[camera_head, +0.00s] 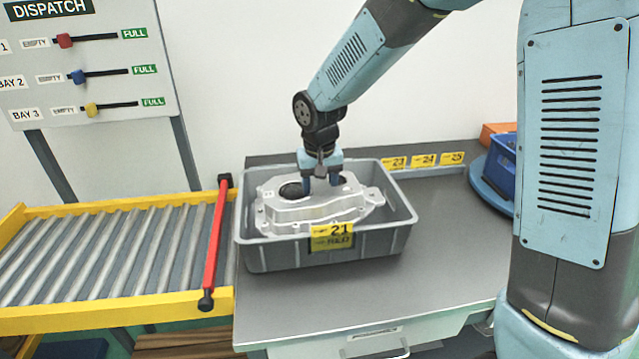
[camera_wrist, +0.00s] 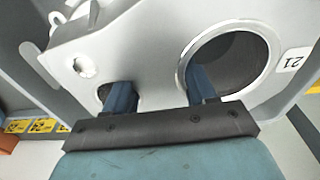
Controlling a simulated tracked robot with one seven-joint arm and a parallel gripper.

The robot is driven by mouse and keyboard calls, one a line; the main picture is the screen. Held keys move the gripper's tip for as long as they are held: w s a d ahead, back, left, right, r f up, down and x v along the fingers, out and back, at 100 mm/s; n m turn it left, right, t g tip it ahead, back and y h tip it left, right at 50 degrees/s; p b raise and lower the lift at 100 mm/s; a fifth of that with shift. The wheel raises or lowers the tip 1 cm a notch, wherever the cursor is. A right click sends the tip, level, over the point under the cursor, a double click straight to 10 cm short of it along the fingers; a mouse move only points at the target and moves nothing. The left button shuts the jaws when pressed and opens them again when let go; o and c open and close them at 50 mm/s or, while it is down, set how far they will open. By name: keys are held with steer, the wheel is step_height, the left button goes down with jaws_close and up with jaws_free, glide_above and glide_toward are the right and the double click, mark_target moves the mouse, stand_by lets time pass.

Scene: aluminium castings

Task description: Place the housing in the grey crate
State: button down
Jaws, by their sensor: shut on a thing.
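The housing (camera_head: 312,210) is a silver aluminium casting with round openings. It sits within the walls of the grey crate (camera_head: 330,256), slightly tilted in the head view; I cannot tell whether it rests on the crate floor. My gripper (camera_head: 321,184) points down from above and is shut on the housing. In the wrist view, my gripper (camera_wrist: 162,92) has one finger in the large round bore and the other in a smaller opening of the housing (camera_wrist: 150,50). A label 21 shows beside the bore. The crate carries a yellow tag 21.
A roller conveyor (camera_head: 110,255) with yellow rails lies left of the crate, with a red bar (camera_head: 215,245) at its end. A blue bin (camera_head: 502,165) stands at the right on a round blue base. The grey bench (camera_head: 440,250) is clear right of the crate. A dispatch board (camera_head: 90,60) stands behind the conveyor.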

mark_target(321, 187)
steer(key=shift+f, duration=2.85)
steer(key=shift+c, duration=1.7)
jaws_free()
steer(key=shift+s, duration=0.1)
steer(key=shift+r, duration=0.15)
steer(key=r, duration=0.7)
steer(key=s+r, duration=0.1)
steer(key=r, duration=0.3)
steer(key=shift+s+d+r, duration=0.1)
steer(key=shift+r, duration=0.25)
steer(key=s+d+r+m+t, duration=0.1)
steer(key=s+d+r, duration=0.3)
steer(key=d, duration=0.4)
steer(key=s+d+r+m+t, duration=0.1)
steer(key=s+d+r, duration=0.3)
steer(key=d, duration=0.4)
steer(key=s+d+r+m+t, duration=0.1)
steer(key=s+d+r, duration=0.3)
steer(key=d, duration=0.3)
steer(key=s+d+t, duration=0.1)
steer(key=s+d, duration=0.4)
steer(key=s, duration=0.2)
steer(key=shift+d+r, duration=0.3)
steer(key=shift+d, duration=0.1)
